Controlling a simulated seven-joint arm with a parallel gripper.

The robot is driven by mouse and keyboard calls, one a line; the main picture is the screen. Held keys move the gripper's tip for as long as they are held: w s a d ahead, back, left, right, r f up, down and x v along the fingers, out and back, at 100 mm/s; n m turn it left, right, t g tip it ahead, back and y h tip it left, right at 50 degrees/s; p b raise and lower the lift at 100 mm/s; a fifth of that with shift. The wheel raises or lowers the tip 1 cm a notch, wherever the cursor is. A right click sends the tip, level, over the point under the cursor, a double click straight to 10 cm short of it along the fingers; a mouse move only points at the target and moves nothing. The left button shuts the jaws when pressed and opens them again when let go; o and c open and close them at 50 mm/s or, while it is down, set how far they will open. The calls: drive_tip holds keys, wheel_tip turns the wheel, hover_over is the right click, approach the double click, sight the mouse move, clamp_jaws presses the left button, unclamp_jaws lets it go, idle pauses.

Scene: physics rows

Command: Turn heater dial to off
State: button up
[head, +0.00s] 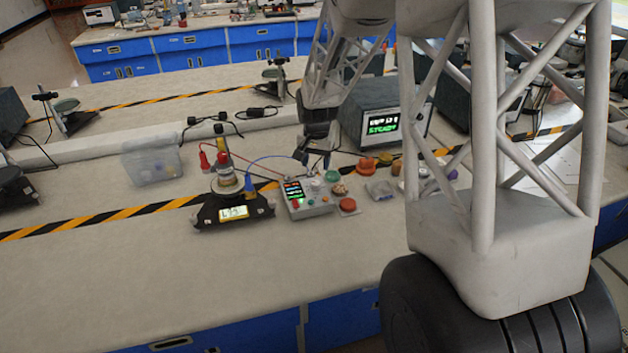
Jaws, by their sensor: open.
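A small grey control box (318,209) with a lit display and several coloured buttons and knobs sits on the bench, right of centre. A pale round knob (317,186) shows on its top, but it is too small to tell whether it is the heater dial or how it is set. My gripper (316,164) is open and points down just behind and above the box. It appears apart from the knob; its exact height is hard to judge. To the left of the box stands a black device (207,215) with a lit display and a vessel on top.
A clear plastic bin (152,163) stands to the left. A monitor box (365,112) reading "STEADY" stands behind my gripper. The front bench is clear.

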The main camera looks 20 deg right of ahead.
sight(316, 183)
drive_tip(key=shift+w+d+f, duration=0.1)
drive_tip(key=shift+w+f, duration=0.45)
drive_tip(key=shift+f, duration=0.05)
drive_tip(key=shift+f, duration=0.1)
drive_tip(key=shift+f, duration=3.8)
drive_tip(key=c, duration=0.9)
